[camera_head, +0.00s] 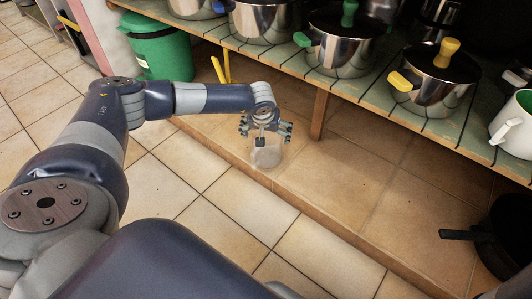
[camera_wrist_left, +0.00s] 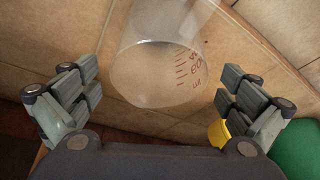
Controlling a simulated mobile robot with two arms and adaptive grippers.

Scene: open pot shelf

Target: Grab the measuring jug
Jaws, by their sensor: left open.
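The measuring jug (camera_head: 267,155) is clear, with red markings that show in the left wrist view (camera_wrist_left: 160,65). It stands on the tiled ledge below the shelf. My left gripper (camera_head: 265,130) is directly above and around the jug's upper part in the head view, partly covering it. In the left wrist view the left gripper's (camera_wrist_left: 160,105) fingers are spread wide, with the jug between and beyond them, and a gap shows on both sides. My right gripper is not in view.
A slatted shelf (camera_head: 378,94) with several metal pots runs above the jug. A wooden post (camera_head: 319,113) stands right of it. A green bin (camera_head: 158,48) is at the back left, with a yellow object (camera_head: 222,68) nearby. A dark pan (camera_head: 505,232) lies at the lower right.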

